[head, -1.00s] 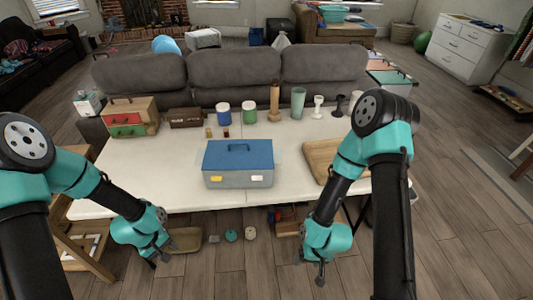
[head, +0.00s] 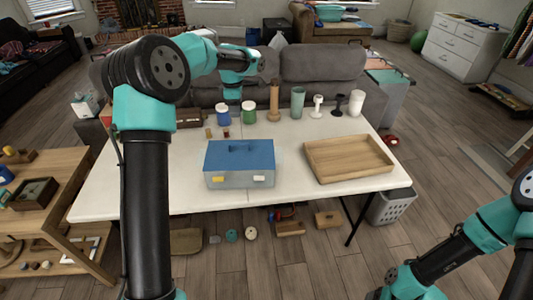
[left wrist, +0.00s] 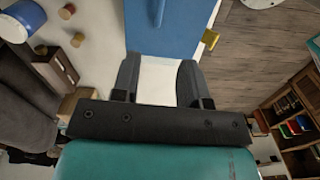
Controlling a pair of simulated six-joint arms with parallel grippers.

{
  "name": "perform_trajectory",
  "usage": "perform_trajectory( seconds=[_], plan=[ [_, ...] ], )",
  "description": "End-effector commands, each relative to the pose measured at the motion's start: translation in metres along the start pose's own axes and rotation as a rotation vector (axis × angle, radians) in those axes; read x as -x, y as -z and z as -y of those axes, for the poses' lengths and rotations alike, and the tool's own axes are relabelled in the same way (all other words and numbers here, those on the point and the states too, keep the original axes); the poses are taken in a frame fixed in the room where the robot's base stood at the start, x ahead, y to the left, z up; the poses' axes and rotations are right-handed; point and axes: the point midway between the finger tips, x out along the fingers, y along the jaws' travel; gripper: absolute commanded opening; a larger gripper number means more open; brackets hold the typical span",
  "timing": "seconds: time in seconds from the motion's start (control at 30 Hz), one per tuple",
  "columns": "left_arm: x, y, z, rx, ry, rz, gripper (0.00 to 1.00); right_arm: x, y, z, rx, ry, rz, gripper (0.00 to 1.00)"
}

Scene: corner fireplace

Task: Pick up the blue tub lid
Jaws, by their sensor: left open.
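A grey toolbox with a blue top (head: 240,160) stands mid-table, and its top also shows in the left wrist view (left wrist: 165,25). A wooden tray (head: 348,158) lies right.

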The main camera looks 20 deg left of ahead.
Motion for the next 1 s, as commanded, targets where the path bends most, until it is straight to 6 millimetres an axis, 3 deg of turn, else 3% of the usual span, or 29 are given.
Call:
perform_trajectory(
  seconds=[0.1, 0.47, 1.0],
  plan=[
    [0.008, 0.004, -0.003, 0.043, -0.005, -0.006, 0.4, 0.0, 0.0, 0.0, 0.001, 0.0, 0.0, 0.68],
    [0.003, 0.003, -0.003, 0.042, -0.003, -0.006, 0.4, 0.0, 0.0, 0.0, 0.001, 0.0, 0.0, 0.68],
    [-0.08, 0.004, -0.002, 0.041, -0.001, -0.007, 0.4, 0.0, 0.0, 0.0, 0.0, 0.0, 0.0, 0.68]
  ],
)
